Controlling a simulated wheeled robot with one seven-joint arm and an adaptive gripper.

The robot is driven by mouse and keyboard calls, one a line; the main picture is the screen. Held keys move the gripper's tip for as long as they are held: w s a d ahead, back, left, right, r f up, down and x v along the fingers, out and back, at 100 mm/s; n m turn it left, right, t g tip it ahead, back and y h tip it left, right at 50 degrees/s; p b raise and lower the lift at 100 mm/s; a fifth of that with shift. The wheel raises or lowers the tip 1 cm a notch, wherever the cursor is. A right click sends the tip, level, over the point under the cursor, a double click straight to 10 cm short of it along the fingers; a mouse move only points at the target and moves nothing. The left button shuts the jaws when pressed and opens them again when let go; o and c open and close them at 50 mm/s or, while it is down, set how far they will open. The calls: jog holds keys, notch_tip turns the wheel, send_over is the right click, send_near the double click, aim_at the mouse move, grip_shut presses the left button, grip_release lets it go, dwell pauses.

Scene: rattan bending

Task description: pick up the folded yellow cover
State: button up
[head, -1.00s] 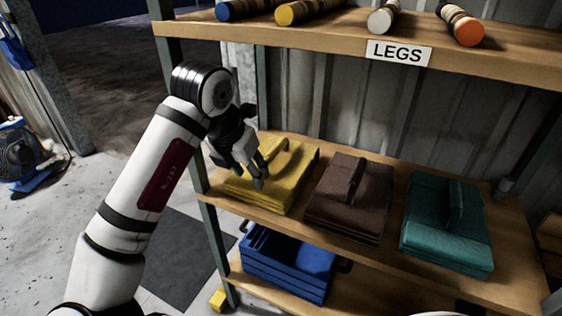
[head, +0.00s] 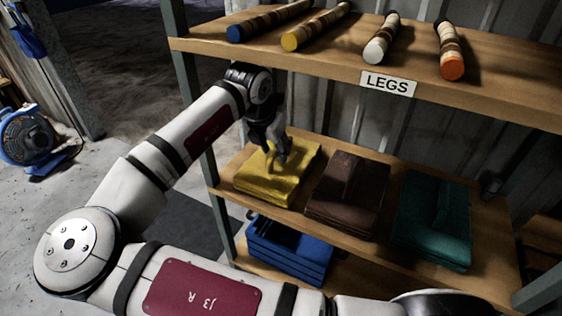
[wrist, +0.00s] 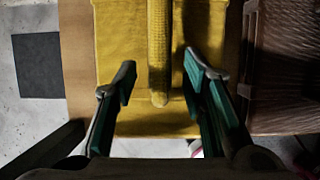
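The folded yellow cover (head: 290,186) lies on the middle shelf at its left end, with a raised ridge along its top. In the wrist view the yellow cover (wrist: 120,50) fills the upper middle, and its ridge (wrist: 158,50) runs down toward the gap between my fingers. My gripper (head: 279,160) points down at the cover in the head view. In the wrist view my gripper (wrist: 160,84) is open, one green-padded finger on each side of the ridge's near end. I cannot tell whether the fingertips touch the cover.
A brown folded cover (head: 345,200) lies close on the right, then a teal one (head: 433,222). An upper shelf (head: 330,62) labelled LEGS holds several striped rods above. A shelf post (head: 215,205) stands at the left. A blue crate (head: 290,255) sits below.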

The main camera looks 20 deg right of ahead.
jog(key=shift+w+d+r+p, duration=0.15)
jog(key=shift+w+d+p, duration=0.2)
jog(key=shift+w+d, duration=0.5)
jog(key=shift+x, duration=1.05)
jog(key=shift+w+d+f, duration=0.15)
jog(key=shift+f, duration=0.4)
jog(key=shift+c, duration=0.3)
grip_shut()
